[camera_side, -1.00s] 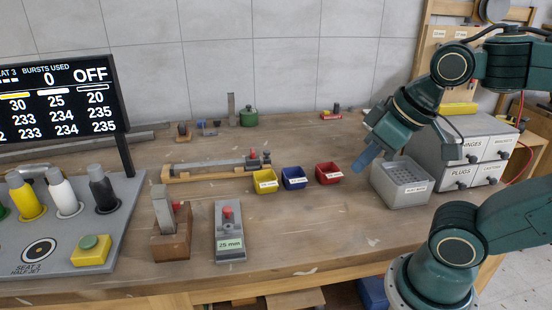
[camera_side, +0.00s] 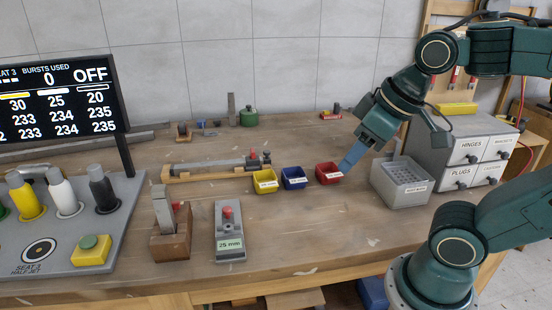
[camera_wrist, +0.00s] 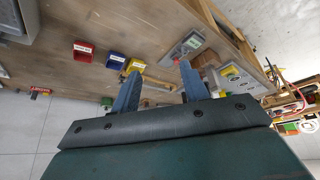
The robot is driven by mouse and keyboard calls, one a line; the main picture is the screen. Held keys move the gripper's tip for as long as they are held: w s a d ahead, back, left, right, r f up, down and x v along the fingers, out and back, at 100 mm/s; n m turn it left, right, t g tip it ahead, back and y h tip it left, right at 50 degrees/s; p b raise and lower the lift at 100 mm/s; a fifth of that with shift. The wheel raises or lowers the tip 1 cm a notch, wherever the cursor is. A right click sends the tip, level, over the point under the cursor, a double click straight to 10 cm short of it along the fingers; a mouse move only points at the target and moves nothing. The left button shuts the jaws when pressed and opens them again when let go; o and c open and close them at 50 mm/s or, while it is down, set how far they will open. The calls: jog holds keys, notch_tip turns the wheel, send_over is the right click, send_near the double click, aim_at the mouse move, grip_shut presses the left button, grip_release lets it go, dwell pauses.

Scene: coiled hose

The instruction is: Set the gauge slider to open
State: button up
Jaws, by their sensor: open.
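A grey block labelled "25 mm" with a red knob (camera_side: 229,235) lies on the bench at front centre. It also shows in the wrist view (camera_wrist: 186,47), near the right finger. A long grey bar on a wooden base (camera_side: 205,171), with a red-topped fitting at its right end, lies behind it. I cannot tell which of these is the gauge slider, nor read any open mark. My gripper (camera_side: 348,165) is above the bench beside the red bin, well right of both pieces. In the wrist view its two fingers (camera_wrist: 159,70) are spread apart with nothing between them.
A yellow bin (camera_side: 265,188), a blue bin (camera_side: 294,184) and a red bin (camera_side: 329,181) stand in a row. A grey slotted box (camera_side: 405,200) and a drawer cabinet stand right. A wooden block (camera_side: 171,245) and a control panel stand left.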

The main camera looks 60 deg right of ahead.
jog(key=w+r+n+g, duration=0.1)
jog(key=w+r+n, duration=0.1)
jog(key=w, duration=0.6)
jog(key=n+g, duration=0.4)
jog(key=n, duration=0.2)
send_over(227, 209)
notch_tip(227, 209, down, 10)
jog(key=shift+f, duration=0.2)
jog(key=shift+f, duration=6.8)
grip_shut()
